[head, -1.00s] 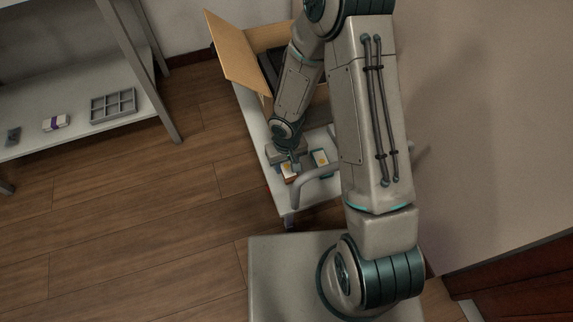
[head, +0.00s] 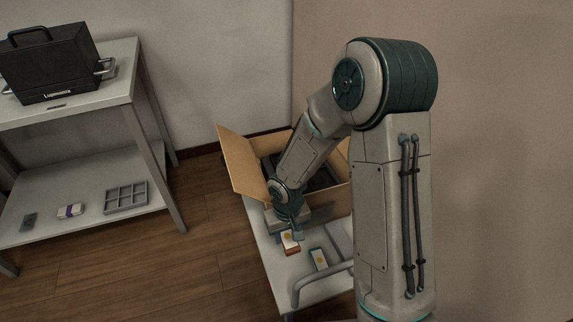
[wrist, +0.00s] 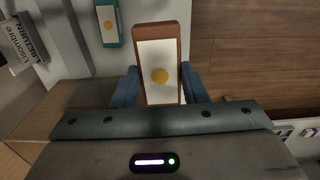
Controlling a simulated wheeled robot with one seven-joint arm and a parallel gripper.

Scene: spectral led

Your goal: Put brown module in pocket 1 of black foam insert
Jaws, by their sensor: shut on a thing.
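The brown module (wrist: 172,30), with a white face and a yellow dot, is between the blue fingers of my gripper (wrist: 159,86) in the wrist view. My gripper is shut on it. In the head view the brown module (head: 291,246) hangs below my gripper (head: 293,232), at the near side of the open cardboard box. The black foam insert (head: 267,166) shows as a dark shape inside the box, partly behind my arm. Its pockets cannot be made out.
A cardboard box (head: 240,165) with raised flaps stands on a pale cart (head: 275,268). A teal module (head: 319,260) lies near the cart's grey handle (head: 308,284). At left, a shelf unit (head: 95,160) holds a black case (head: 50,65) and a grey divided tray (head: 126,196).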

